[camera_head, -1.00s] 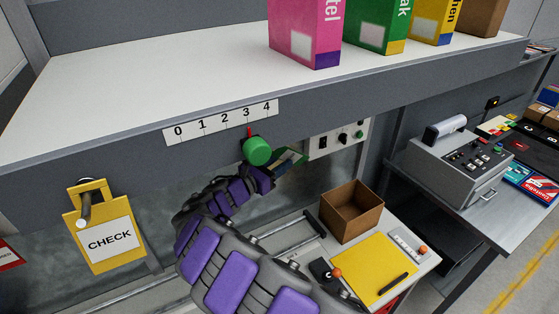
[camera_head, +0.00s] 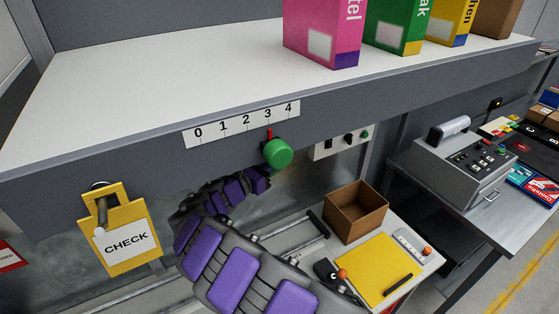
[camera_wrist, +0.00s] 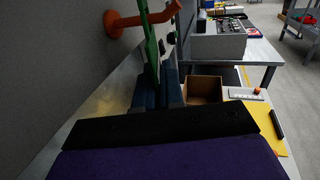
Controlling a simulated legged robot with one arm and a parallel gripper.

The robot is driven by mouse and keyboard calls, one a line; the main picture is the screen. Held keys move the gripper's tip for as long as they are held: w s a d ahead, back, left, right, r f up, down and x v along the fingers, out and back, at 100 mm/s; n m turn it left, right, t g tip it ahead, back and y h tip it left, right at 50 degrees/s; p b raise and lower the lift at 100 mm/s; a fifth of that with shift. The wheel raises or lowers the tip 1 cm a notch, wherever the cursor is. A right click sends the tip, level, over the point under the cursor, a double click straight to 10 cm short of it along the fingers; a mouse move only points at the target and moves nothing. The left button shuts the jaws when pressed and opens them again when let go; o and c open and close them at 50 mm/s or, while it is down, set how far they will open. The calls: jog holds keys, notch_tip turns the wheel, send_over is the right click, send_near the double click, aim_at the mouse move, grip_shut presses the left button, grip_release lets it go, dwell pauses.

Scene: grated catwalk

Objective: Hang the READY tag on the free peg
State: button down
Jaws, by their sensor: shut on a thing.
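My gripper (camera_wrist: 168,88) shows in the wrist view, its two blue-grey fingers shut on a thin green tag (camera_wrist: 152,50). The tag is seen nearly edge-on and stands up from the fingers; its lettering cannot be read. An orange peg (camera_wrist: 138,20) sticks out of the grey wall panel and crosses the tag's upper part in the picture. I cannot tell whether it passes through the tag's opening. In the head view the gripper and green tag are hidden behind my arm and the green knob. A yellow CHECK tag (camera_head: 127,248) hangs on another peg (camera_head: 100,216) at left.
The green knob (camera_head: 278,153) with a red pointer sits below a 0–4 scale (camera_head: 243,122) on the shelf front. Cartons (camera_head: 322,30) stand on the shelf.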

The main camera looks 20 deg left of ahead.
jog(key=shift+a+r+p, duration=0.25)
jog(key=shift+a+p, duration=0.25)
dwell(0.6)
dwell(0.3)
jog(key=shift+s+d+r, duration=0.1)
jog(key=shift+s+d, duration=0.15)
jog(key=shift+d, duration=0.05)
jog(key=shift+s+d, duration=0.25)
jog(key=shift+d, duration=0.05)
jog(key=shift+d, duration=0.1)
jog(key=shift+s+d+r+p, duration=0.4)
jog(key=shift+s+p, duration=0.05)
dwell(0.5)
